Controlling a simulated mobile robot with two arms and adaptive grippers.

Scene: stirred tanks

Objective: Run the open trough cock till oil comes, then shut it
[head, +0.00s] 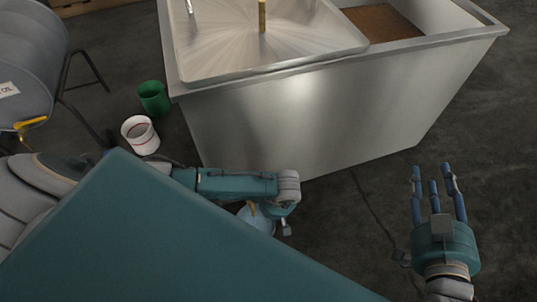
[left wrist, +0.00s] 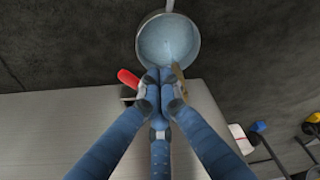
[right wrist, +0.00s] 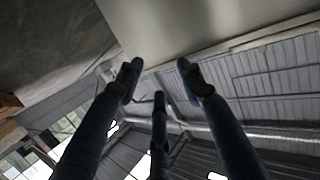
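The metal trough (head: 310,115) stands ahead, its cock low at the front, mostly hidden behind my left arm. In the left wrist view a red lever (left wrist: 127,77) and a brass piece (left wrist: 179,71) of the cock show beside my left gripper (left wrist: 160,84). Its fingers are drawn together at the cock; I cannot tell whether they pinch the lever. Beyond them is a blue bucket (left wrist: 168,20) with a pale bluish inside; it also shows partly in the head view (head: 258,221). I cannot make out what runs into it. My right gripper (head: 437,186) is open and empty.
A grey drum (head: 30,60) on a stand, with a yellow lever (head: 31,123), is at the left. A green bucket (head: 154,98) and a white bucket (head: 140,135) stand on the floor between drum and trough. Floor at the right is clear except for a thin cable.

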